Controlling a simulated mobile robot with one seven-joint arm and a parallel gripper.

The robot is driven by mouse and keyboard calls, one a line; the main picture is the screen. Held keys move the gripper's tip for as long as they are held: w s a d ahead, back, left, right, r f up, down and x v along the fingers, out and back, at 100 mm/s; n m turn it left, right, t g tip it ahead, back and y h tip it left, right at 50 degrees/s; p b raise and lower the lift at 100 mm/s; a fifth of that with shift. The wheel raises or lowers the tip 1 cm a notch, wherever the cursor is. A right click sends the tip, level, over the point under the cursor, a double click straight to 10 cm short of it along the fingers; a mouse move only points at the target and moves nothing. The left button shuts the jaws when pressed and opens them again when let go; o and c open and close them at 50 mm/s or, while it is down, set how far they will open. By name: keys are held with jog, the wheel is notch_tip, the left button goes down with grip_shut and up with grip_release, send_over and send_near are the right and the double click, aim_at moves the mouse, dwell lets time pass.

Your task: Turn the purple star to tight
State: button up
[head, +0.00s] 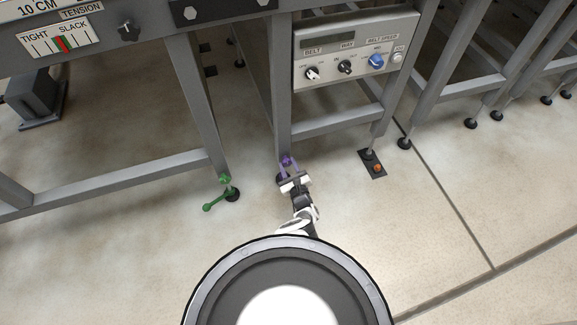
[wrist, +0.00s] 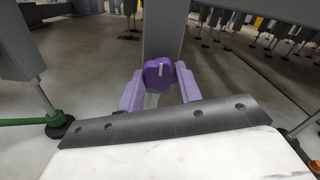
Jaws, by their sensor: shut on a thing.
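The purple star (head: 286,159) is a small knob low on the front leg of the grey frame. In the wrist view the purple star (wrist: 159,72) is at the upper middle, with a pale mark on its face. My gripper (head: 290,171) reaches it from the front. In the wrist view my gripper (wrist: 160,88) has one finger on each side of the star and is shut on it. The fingers hide the star's sides and lower part.
A green handle (head: 215,200) is on the foot of the neighbouring leg at left. A control panel (head: 352,55) hangs above right. A tension gauge (head: 62,42) is at upper left. An orange-topped foot (head: 376,167) stands at right. The floor in front is clear.

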jog(key=shift+m, duration=0.3)
jog(key=o, duration=1)
